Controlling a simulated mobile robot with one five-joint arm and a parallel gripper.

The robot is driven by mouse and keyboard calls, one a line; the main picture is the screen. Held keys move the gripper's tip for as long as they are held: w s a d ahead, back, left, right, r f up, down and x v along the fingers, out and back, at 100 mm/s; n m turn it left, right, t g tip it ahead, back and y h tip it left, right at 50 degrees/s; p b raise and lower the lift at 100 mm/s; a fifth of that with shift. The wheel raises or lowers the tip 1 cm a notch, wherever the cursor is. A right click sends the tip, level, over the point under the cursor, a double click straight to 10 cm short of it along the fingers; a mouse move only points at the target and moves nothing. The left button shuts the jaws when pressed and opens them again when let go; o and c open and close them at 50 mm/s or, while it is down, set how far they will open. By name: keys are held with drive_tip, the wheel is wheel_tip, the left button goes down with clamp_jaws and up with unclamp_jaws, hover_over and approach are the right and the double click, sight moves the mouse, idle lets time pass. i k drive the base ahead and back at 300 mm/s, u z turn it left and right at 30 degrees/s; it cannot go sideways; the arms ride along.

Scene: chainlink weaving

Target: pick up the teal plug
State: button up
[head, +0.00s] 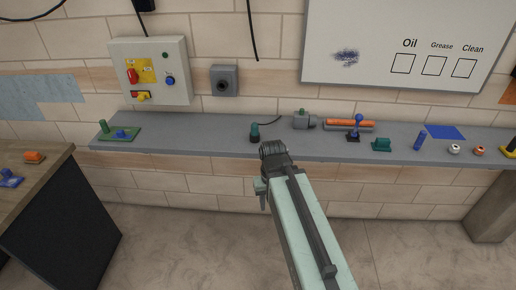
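The teal plug (254,131) stands upright on the grey shelf (205,135), with a dark lower part and a thin dark cord near its top. My gripper (272,148) is at the shelf's front edge, just to the right of the plug and lower in the picture. A gap shows between them in the head view. The fingers are seen from behind and mostly hidden, so their opening does not show.
A grey socket box (224,80) and a control panel (152,72) are on the wall. A green board (120,132) lies left; the shelf between is clear.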

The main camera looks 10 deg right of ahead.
sight(254, 126)
drive_tip(key=u, duration=0.65)
drive_tip(key=i, duration=1.3)
drive_tip(key=u, duration=0.6)
drive_tip(key=k, duration=0.7)
drive_tip(key=u, duration=0.2)
drive_tip(key=i, duration=0.7)
drive_tip(key=z, duration=0.15)
